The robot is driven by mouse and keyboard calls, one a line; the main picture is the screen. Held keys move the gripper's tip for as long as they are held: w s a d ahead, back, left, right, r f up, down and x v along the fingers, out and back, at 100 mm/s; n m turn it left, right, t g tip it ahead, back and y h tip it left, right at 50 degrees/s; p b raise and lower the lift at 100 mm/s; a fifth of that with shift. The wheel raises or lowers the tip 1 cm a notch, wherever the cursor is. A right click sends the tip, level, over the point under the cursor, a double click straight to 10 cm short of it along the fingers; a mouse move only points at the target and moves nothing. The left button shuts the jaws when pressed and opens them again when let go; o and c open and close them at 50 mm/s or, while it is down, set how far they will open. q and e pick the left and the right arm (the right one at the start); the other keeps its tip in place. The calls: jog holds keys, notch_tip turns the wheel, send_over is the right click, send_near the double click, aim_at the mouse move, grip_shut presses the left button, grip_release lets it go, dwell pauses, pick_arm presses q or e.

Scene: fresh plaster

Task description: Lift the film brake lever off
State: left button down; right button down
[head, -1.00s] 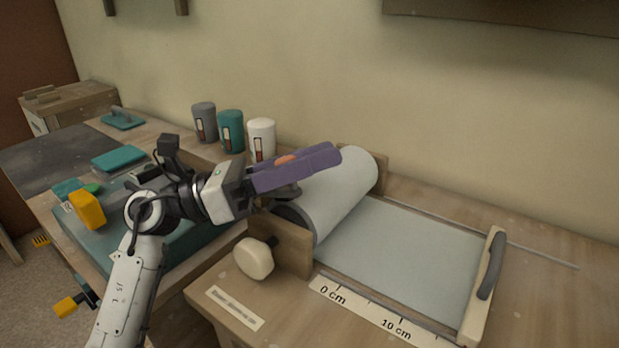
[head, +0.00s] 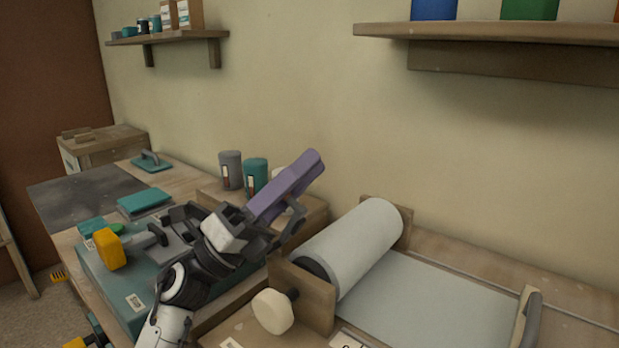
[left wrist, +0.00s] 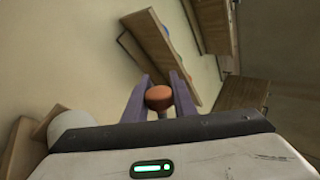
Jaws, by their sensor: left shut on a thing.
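My left gripper (head: 300,178) has long purple fingers and is raised in the air, up and to the left of the film roll (head: 352,246), apart from it. In the left wrist view its fingers are shut on the film brake lever (left wrist: 159,97). The lever shows as a round orange knob with a short stem below it. The rest of the lever is hidden by the gripper body. In the head view the fingers hide the lever. The pale roll lies between wooden end brackets, with a cream knob (head: 273,311) at its near end. My right gripper is not in view.
A pale film sheet (head: 440,312) runs right from the roll to a bar with a grey handle (head: 532,318). Grey (head: 231,170) and teal (head: 255,175) canisters stand behind my gripper. A wall shelf (head: 500,33) hangs above right. The air over the sheet is free.

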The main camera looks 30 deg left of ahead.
pick_arm(q)
jog(key=shift+a+n, duration=0.15)
jog(key=shift+n, duration=0.15)
jog(key=c, duration=1.5)
grip_release()
jog(key=shift+o, duration=0.2)
jog(key=b+v, duration=0.2)
jog(key=v, duration=0.8)
jog(key=shift+s+f, duration=0.15)
jog(key=shift+f, duration=0.05)
